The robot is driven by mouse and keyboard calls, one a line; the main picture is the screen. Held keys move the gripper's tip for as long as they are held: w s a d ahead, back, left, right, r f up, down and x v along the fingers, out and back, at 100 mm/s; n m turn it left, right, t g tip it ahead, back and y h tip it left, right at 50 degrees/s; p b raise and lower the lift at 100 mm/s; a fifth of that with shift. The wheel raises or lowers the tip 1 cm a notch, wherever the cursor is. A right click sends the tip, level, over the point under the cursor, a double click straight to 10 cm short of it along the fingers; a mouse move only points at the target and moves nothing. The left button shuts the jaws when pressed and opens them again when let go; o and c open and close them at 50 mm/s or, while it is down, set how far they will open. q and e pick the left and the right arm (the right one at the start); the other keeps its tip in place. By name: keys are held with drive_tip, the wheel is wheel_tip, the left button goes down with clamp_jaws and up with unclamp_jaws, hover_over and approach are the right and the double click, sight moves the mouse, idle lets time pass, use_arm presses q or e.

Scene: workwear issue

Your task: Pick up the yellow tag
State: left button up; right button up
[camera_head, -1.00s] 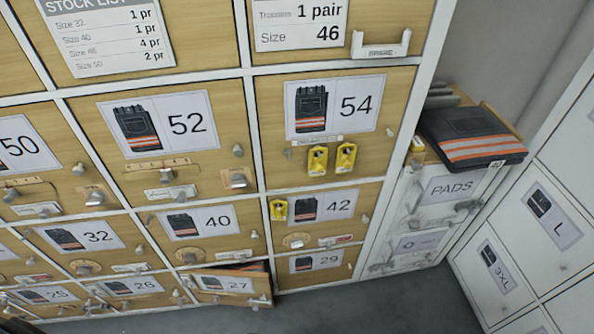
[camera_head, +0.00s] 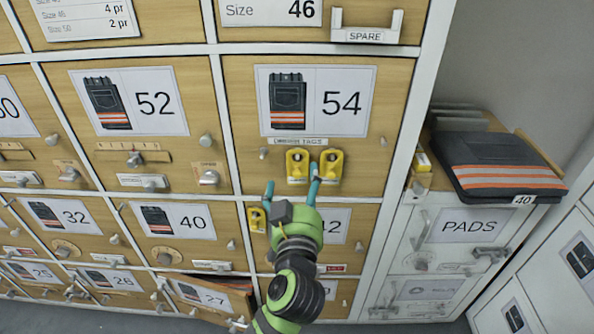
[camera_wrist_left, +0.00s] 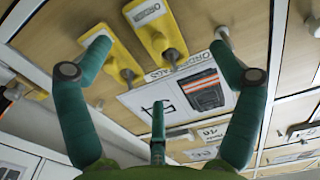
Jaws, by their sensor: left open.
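Two yellow tags, a left one (camera_head: 297,166) and a right one (camera_head: 331,167), hang side by side on the door marked 54 (camera_head: 235,120). A third yellow tag (camera_head: 257,220) hangs lower, by the door marked 42. My left gripper (camera_head: 291,182) is open and empty in front of the cabinet, its fingertips just below the pair. In the left wrist view the pair shows upside down, one tag (camera_wrist_left: 158,34) between the open fingers (camera_wrist_left: 160,55) and the other (camera_wrist_left: 112,52) near the left finger. I see no contact. My right gripper is in neither view.
Numbered doors with knobs and latches surround the tags. The door marked 27 (camera_head: 211,297) stands ajar below. An empty-looking SPARE holder (camera_head: 366,34) sticks out above. Dark folded trousers (camera_head: 500,168) lie on the PADS cabinet (camera_head: 466,228) at the right.

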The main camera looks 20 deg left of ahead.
sight(302, 166)
use_arm(q)
drive_tip(key=x, duration=0.4)
drive_tip(key=shift+d+r+p, duration=0.25)
drive_tip(key=shift+d+p, duration=0.05)
drive_tip(key=shift+w+a+f, duration=0.1)
drive_tip(key=shift+w+a, duration=0.05)
drive_tip(key=shift+w, duration=0.25)
drive_tip(key=c, duration=1)
